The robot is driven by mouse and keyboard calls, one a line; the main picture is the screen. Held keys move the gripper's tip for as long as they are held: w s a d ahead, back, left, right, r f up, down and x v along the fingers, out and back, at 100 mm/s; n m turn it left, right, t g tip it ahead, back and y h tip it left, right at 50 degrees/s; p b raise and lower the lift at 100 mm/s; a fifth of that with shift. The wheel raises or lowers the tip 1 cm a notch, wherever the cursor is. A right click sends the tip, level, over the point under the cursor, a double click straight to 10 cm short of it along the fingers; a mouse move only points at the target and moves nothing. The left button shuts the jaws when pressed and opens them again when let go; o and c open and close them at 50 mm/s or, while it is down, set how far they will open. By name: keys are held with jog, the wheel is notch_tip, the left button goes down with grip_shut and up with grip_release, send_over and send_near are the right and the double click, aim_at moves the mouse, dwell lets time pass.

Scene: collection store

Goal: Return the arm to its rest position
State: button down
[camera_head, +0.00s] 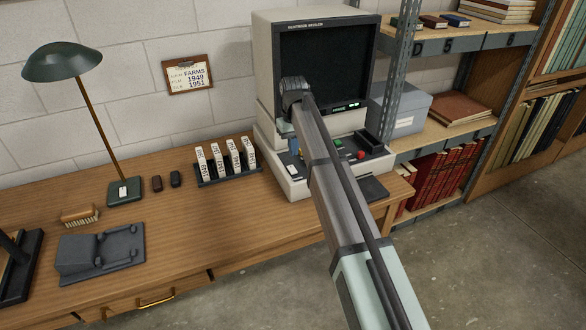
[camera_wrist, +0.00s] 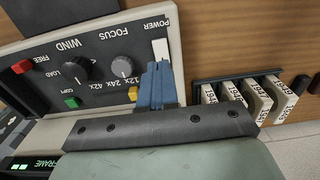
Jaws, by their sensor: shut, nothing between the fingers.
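The reader (camera_head: 266,75) is a cream machine with a dark upright screen (camera_head: 325,62), standing at the right end of the wooden desk. A small green display (camera_head: 345,107) is lit below the screen; it also shows in the wrist view (camera_wrist: 20,166). In the wrist view, the white power switch (camera_wrist: 160,48) sits under the POWER label on the dark control panel (camera_wrist: 100,48). My gripper (camera_wrist: 157,66) is shut and empty, its blue fingertips just at the switch's lower edge; I cannot tell whether they touch.
Beside the switch are the focus knob (camera_wrist: 122,67), wind knob (camera_wrist: 75,68), and red (camera_wrist: 22,66), green (camera_wrist: 72,102) and yellow (camera_wrist: 133,93) buttons. A rack of labelled boxes (camera_head: 230,172) stands left of the reader. A metal shelf post (camera_head: 398,70) rises at right.

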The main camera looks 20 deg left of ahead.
jog(key=w+d+f+g+y, duration=0.1)
jog(key=w+d+f, duration=0.15)
jog(key=d, duration=0.65)
jog(key=w+d+f+m, duration=0.1)
jog(key=w+d+f, duration=0.15)
jog(key=d, duration=0.65)
jog(key=w+d+f+g+y, duration=0.1)
jog(key=w+d+f, duration=0.15)
jog(key=d, duration=0.65)
jog(key=s+d+f+m, duration=0.1)
jog(key=s+d+f, duration=0.1)
jog(key=d+f, duration=0.4)
jog(key=s+d+f+m+g, duration=0.15)
jog(key=s+d+f, duration=0.35)
jog(key=s+f, duration=0.75)
jog(key=s+d+f+m+g, duration=0.1)
jog(key=s+d+f+m, duration=0.25)
jog(key=s+f, duration=0.95)
jog(key=s+d+f, duration=0.2)
jog(key=s+f, duration=0.2)
jog(key=s, duration=0.5)
jog(key=s+d+f+m+g+h, duration=0.1)
jog(key=s+f, duration=0.4)
jog(key=s, duration=0.5)
jog(key=s+d+f+m+g+h, duration=0.1)
jog(key=s+d+f, duration=0.2)
jog(key=s, duration=0.6)
jog(key=shift+s+d+f, duration=0.2)
jog(key=shift+d+f, duration=0.05)
jog(key=shift+f, duration=0.4)
